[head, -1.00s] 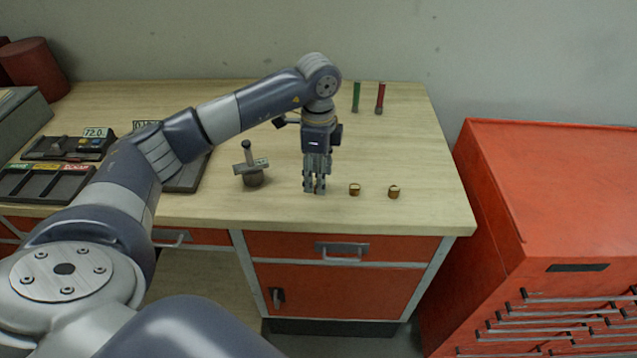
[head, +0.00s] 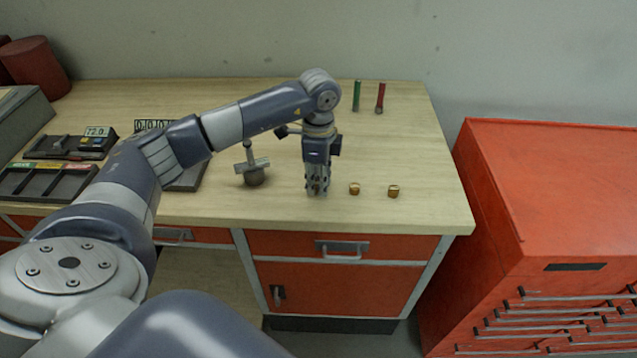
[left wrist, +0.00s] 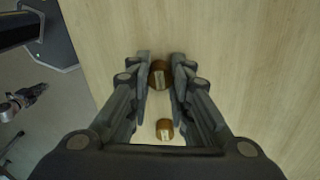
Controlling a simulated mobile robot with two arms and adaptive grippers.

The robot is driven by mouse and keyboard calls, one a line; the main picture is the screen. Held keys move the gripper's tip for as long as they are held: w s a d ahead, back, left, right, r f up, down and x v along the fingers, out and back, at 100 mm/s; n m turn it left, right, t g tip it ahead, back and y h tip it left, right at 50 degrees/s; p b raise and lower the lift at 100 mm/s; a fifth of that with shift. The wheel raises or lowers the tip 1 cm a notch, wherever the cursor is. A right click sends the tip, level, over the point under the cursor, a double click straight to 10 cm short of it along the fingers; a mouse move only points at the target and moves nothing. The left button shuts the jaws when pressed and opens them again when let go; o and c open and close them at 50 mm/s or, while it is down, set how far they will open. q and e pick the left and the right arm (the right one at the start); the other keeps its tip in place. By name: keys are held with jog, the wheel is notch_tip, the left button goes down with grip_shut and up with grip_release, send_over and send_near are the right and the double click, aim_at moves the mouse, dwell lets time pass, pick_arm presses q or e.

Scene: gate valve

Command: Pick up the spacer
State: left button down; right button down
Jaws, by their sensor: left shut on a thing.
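My left gripper (head: 317,191) points straight down at the front part of the wooden bench. In the left wrist view its fingers (left wrist: 161,74) are shut on a small brass-coloured cylinder, the spacer (left wrist: 159,76), with one finger on each side. In the head view the fingers mostly hide this piece. It looks to be at bench level; I cannot tell whether it touches the top. A similar brass piece (head: 354,188) stands just right of the gripper, and another brass piece (head: 393,191) farther right. One loose piece (left wrist: 165,129) also shows in the left wrist view.
A grey valve part with a stem (head: 254,172) stands left of the gripper. Dark trays (head: 45,181) and a display unit (head: 88,142) are at the left. A green tool (head: 357,95) and a red tool (head: 380,97) are at the back. A red cabinet (head: 560,190) stands right of the bench.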

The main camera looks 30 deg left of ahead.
pick_arm(q)
jog(key=shift+r, duration=0.1)
jog(key=shift+r, duration=0.25)
notch_tip(320, 180, up, 2)
jog(key=shift+w+r+b, duration=0.1)
jog(key=shift+b, duration=0.8)
jog(key=s+d+r+b, duration=0.1)
jog(key=s+d+b, duration=0.1)
jog(key=s, duration=0.6)
jog(key=s+d+r+b, duration=0.1)
jog(key=s+b, duration=0.1)
jog(key=s, duration=0.5)
jog(key=shift+s+d, duration=0.4)
jog(key=shift+r, duration=0.1)
